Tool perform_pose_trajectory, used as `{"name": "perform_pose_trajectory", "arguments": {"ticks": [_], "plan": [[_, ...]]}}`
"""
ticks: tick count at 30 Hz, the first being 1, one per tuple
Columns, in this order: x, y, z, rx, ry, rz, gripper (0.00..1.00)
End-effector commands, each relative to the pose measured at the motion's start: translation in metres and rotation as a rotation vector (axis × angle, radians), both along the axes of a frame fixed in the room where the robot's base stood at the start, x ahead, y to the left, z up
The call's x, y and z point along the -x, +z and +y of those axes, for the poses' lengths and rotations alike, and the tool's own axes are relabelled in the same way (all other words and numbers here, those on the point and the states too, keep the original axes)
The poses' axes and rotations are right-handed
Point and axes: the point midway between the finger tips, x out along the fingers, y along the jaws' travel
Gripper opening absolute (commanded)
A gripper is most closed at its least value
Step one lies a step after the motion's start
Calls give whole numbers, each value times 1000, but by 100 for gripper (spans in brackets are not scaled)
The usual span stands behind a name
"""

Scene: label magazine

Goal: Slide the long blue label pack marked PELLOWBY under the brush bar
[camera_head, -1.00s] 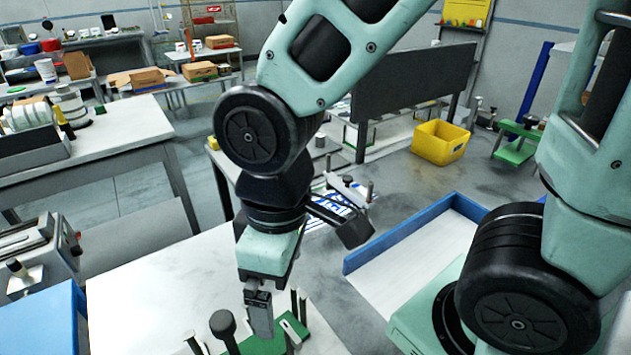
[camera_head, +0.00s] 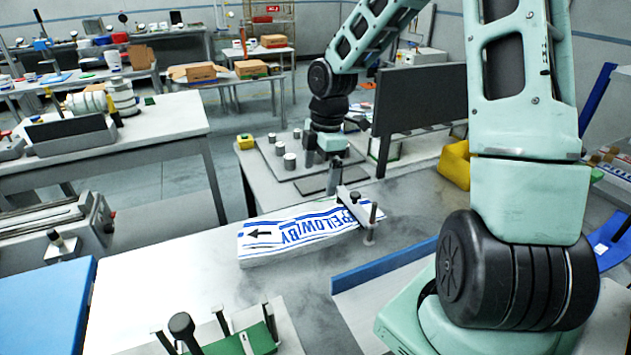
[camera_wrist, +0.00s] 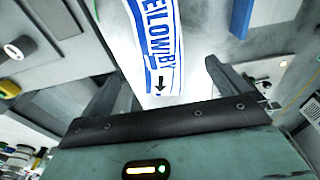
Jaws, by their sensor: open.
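The long label pack (camera_head: 285,238) is white with blue print and an arrow. Its lettering reads roughly PELLOWBY, partly covered. It lies along the pale bench in the head view, its right end beneath a small grey bracket (camera_head: 352,205) with upright posts. I cannot tell whether this bracket is the brush bar. The exact gap is unclear.
A green fixture (camera_head: 240,340) with upright posts stands at the front edge. A blue-edged tray (camera_head: 385,265) lies right of the bench. Metal cylinders (camera_head: 290,160) stand on a plate behind the pack.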

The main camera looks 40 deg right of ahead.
Motion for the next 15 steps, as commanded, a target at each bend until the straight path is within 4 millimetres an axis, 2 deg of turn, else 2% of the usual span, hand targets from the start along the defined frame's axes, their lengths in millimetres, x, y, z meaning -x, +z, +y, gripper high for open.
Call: {"name": "perform_pose_trajectory", "arguments": {"ticks": [5,15], "plan": [[0,-18,3,-2,5,4,100],[-2,-81,11,-3,4,5,100]]}}
